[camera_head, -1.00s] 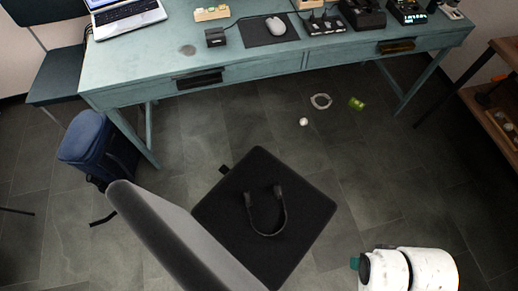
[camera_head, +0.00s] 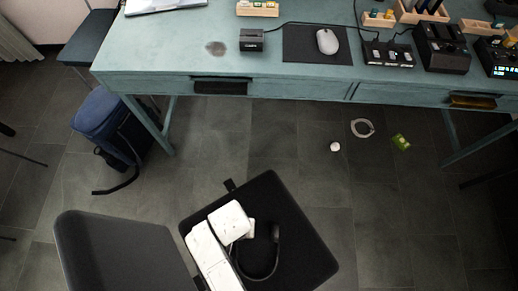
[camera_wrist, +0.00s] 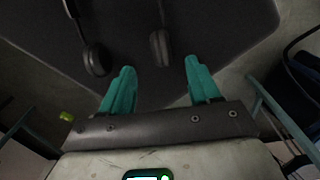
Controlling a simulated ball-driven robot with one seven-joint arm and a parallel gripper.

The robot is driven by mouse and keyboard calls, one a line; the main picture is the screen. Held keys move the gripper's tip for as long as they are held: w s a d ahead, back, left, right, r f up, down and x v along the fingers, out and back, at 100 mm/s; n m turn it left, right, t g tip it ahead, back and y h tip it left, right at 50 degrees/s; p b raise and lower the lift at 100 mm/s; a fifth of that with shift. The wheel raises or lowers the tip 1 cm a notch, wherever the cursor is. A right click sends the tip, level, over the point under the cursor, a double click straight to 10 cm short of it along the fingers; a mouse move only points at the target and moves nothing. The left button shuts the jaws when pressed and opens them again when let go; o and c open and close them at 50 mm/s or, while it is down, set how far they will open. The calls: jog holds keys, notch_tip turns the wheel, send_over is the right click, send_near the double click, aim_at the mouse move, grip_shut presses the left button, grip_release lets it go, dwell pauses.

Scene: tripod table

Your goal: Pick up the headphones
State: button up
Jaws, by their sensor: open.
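The black headphones (camera_head: 273,264) lie on the dark seat (camera_head: 305,250) of a chair in the head view, their left part hidden behind my white arm. In the wrist view, one ear cup of the headphones (camera_wrist: 160,46) shows just ahead of my gripper (camera_wrist: 157,80), in line with the gap between the fingers. The other ear cup is further left, outside the left finger. My gripper has two teal fingers, spread apart and empty. The seat (camera_wrist: 215,25) fills the top of the wrist view. The fingertips are hidden in the head view.
The chair's grey backrest (camera_head: 120,250) rises at lower left. A teal desk (camera_head: 300,85) with a mouse and devices stands behind. A blue bag (camera_head: 110,125) is on the floor at left. A white ball (camera_head: 335,146), a ring (camera_head: 362,128) and a green item (camera_head: 400,142) lie under the desk.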

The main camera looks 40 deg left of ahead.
notch_tip(320, 180, down, 5)
jog(key=shift+s+a+r+b, duration=0.1)
jog(key=shift+b, duration=0.45)
jog(key=shift+s+d+f+b, duration=0.1)
jog(key=shift+f+b, duration=0.25)
jog(key=shift+f, duration=1.1)
jog(key=shift+s+d+f+b, duration=0.1)
jog(key=shift+f+b, duration=0.25)
jog(key=shift+f, duration=1.05)
jog(key=shift+c, duration=0.2)
jog(key=c, duration=1.1)
grip_shut()
jog(key=shift+r, duration=0.15)
